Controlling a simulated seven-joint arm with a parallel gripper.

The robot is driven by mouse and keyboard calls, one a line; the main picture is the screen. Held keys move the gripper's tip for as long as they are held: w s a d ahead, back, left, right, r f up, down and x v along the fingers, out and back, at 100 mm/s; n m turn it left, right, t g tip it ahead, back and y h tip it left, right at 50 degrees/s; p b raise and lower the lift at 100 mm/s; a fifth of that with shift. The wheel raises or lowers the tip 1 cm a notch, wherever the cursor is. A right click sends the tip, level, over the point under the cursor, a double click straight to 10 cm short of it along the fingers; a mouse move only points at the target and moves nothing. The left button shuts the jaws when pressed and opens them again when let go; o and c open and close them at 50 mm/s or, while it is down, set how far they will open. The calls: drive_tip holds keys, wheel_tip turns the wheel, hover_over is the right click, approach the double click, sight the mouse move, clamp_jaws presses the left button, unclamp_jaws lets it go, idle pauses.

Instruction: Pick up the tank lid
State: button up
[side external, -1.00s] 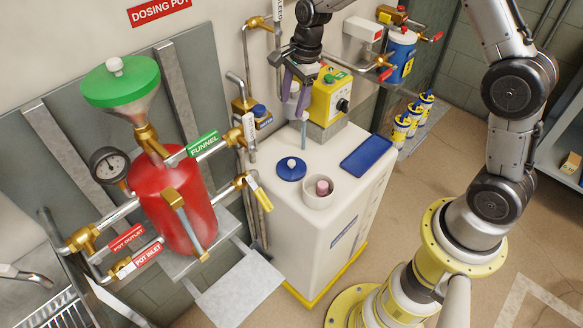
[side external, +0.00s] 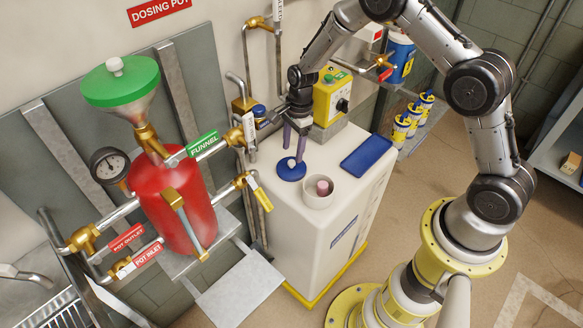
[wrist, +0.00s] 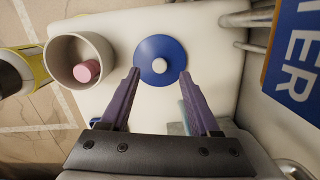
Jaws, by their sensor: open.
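My gripper (side external: 293,149) is open, with purple fingers pointing down at the lid's back side. In the wrist view the fingertips of my gripper (wrist: 159,73) are spread to either side of the knob. Nothing is between the fingers. Contact with the lid cannot be told.
A white round cup (side external: 318,202) with a pink piece (wrist: 87,71) in it stands beside the lid. A blue rectangular panel (side external: 367,156) lies on the tank top. A yellow pump (side external: 327,100) stands behind, and valve pipes (side external: 240,137) run close on the left.

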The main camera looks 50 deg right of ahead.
sight(292, 161)
wheel_tip(292, 161, down, 4)
drive_tip(key=shift+a+f, duration=0.15)
drive_tip(key=shift+f, duration=0.1)
clamp_jaws()
idle(0.3)
